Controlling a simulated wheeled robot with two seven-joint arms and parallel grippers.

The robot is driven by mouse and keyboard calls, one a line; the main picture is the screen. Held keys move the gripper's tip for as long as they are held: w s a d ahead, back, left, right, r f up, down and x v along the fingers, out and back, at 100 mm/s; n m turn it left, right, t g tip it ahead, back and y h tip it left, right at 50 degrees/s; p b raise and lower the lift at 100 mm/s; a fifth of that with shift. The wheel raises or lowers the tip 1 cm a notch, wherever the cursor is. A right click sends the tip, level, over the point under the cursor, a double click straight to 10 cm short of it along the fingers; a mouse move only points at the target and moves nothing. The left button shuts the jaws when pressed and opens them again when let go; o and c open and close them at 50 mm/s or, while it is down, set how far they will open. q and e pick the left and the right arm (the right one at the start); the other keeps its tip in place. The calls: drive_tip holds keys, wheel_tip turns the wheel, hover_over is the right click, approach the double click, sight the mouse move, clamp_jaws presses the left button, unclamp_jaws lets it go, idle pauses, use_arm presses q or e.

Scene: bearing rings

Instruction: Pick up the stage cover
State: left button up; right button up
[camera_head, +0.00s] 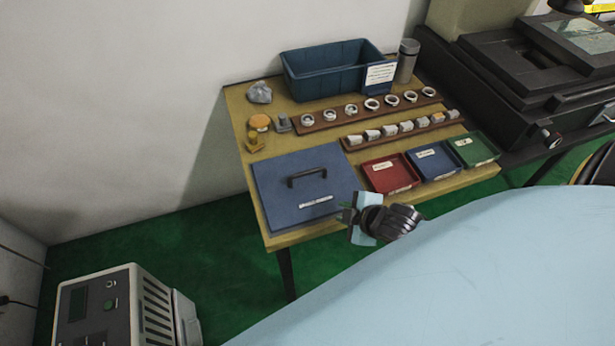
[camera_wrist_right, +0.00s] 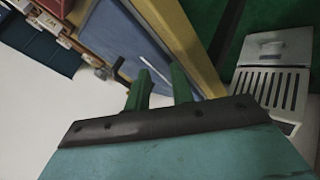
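The stage cover looks to be the flat blue panel (camera_head: 275,188) with a dark handle (camera_head: 307,177) and a white label, lying on the near left part of the wooden table. My right gripper (camera_head: 349,215) is at the panel's near right corner, to the right of the handle and apart from it. In the right wrist view the two green fingers of my right gripper (camera_wrist_right: 160,80) stand apart with nothing between them. Beyond them shows the blue panel (camera_wrist_right: 128,42). My left gripper is not in view.
Red (camera_head: 391,174), blue (camera_head: 434,162) and green (camera_head: 474,149) trays stand right of the panel. Racks of rings and small blocks (camera_head: 405,128) lie behind. A blue bin (camera_head: 325,75) stands at the back. A grey device (camera_head: 120,305) is at lower left.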

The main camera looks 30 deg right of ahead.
drive_tip(key=w+r+n+t+y+b, duration=0.1)
drive_tip(key=w+r+n+t+y, duration=0.1)
drive_tip(key=w+r+n+t, duration=0.3)
drive_tip(key=n+g+b, duration=0.1)
drive_tip(key=g+b, duration=0.1)
approach(307, 171)
drive_tip(key=x, duration=0.4)
drive_tip(key=shift+a+f, duration=0.15)
drive_tip(key=shift+f, duration=0.3)
drive_tip(key=shift+w+f, duration=0.2)
drive_tip(key=shift+w, duration=0.25)
drive_tip(key=b+x, duration=0.1)
drive_tip(key=x, duration=0.3)
drive_tip(key=shift+w+f, duration=0.1)
drive_tip(key=shift+w, duration=0.1)
drive_tip(key=shift+w+f, duration=0.15)
drive_tip(key=shift+w, duration=0.05)
drive_tip(key=c, duration=0.5)
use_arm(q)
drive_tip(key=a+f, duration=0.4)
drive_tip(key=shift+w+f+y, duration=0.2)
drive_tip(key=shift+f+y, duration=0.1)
